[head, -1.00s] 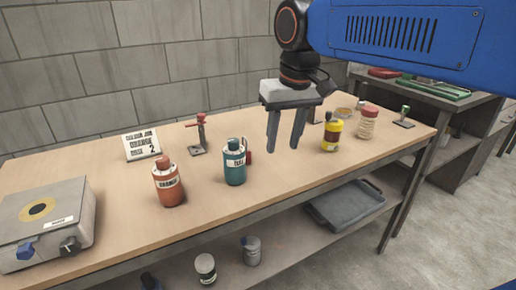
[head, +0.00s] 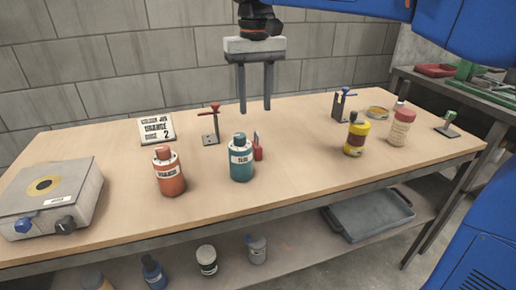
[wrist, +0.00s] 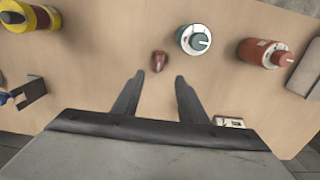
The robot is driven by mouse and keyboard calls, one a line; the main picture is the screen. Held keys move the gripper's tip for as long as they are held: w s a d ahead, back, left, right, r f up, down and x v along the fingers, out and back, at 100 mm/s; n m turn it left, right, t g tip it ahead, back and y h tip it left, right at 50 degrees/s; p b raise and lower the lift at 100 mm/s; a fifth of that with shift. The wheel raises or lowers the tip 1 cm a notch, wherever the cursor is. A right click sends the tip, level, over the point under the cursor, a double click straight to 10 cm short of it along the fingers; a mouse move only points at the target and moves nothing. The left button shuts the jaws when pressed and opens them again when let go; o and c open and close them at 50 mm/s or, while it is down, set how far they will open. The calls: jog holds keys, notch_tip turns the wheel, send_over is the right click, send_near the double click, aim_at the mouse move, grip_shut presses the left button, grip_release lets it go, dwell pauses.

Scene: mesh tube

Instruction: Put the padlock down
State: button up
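A small red object (head: 258,152) stands on the workbench (head: 310,150), just right of and behind a teal bottle (head: 241,160). It looks like the padlock, but it is small and partly hidden by the bottle. In the wrist view the red object (wrist: 159,61) lies on bare wood beyond my fingertips, between and ahead of them. My gripper (head: 255,108) hangs above the bench behind the teal bottle, fingers pointing down. The fingers are apart with nothing between them, also in the wrist view (wrist: 158,80).
An orange bottle (head: 169,174) stands left of the teal one. Valve stands with a red handle (head: 211,124) and a blue handle (head: 342,104) are farther back. A yellow bottle (head: 356,136) is right, a grey box (head: 52,195) far left. Mid-right wood is clear.

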aim_at(256, 144)
notch_tip(256, 144, down, 14)
jog(key=shift+d+r, duration=0.15)
jog(key=shift+r, duration=0.1)
dwell(0.4)
grip_shut()
